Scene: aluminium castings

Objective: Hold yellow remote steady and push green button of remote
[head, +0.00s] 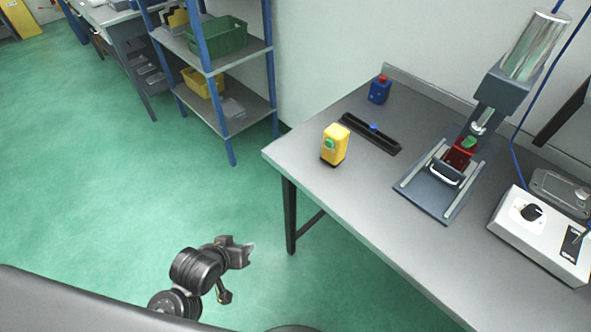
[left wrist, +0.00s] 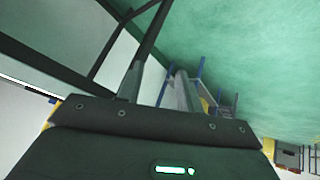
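The yellow remote (head: 339,150) stands upright on the grey table near its left edge in the head view. Its green button (head: 330,144) is on the side facing me. My left gripper (head: 246,252) hangs over the green floor, left of and below the table, well apart from the remote. Nothing shows held in it, but its finger gap is not clear. The left wrist view shows the dark gripper body (left wrist: 150,133), table legs and floor; the remote is not seen there. My right gripper is not in view.
The table's left edge lies between my left gripper and the remote. Blue-posted shelves (head: 230,120) stand behind.

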